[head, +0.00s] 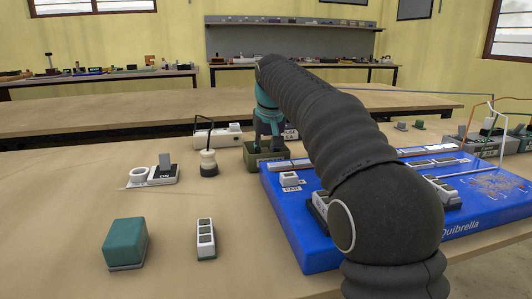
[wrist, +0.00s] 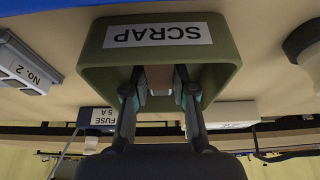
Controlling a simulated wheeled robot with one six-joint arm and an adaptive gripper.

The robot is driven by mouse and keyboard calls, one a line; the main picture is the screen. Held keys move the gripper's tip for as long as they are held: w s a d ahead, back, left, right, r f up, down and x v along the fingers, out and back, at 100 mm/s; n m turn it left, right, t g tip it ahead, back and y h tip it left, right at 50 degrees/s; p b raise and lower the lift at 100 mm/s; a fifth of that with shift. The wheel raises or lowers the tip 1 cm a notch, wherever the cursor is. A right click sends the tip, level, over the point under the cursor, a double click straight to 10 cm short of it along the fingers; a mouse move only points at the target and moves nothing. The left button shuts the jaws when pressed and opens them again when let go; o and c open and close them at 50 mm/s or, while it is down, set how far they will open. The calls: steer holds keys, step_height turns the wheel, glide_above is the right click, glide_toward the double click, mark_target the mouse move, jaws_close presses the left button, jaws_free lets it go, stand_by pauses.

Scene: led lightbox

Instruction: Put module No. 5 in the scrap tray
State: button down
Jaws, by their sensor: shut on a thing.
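The olive-green scrap tray (head: 252,160) stands behind the left end of the blue board in the head view. In the wrist view the tray (wrist: 225,42) shows upside down with its SCRAP label. My gripper (head: 268,147) points down at the tray, with its fingertips at or inside the opening. In the wrist view my gripper (wrist: 160,88) is shut on a small module (wrist: 160,76), of which a brownish face shows between the fingers. Its number cannot be read, and whether it touches the tray floor cannot be told.
The blue board (head: 292,228) with several modules lies right of the tray, partly hidden by my arm. A module marked No. 2 (wrist: 28,68) is near the tray. A black-and-cream plug (head: 208,163) stands left of it.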

steer(key=c, duration=0.9)
jaws_free()
steer(key=shift+f, duration=0.1)
steer(key=shift+c, duration=0.2)
steer(key=p+v, duration=0.3)
steer(key=v, duration=0.9)
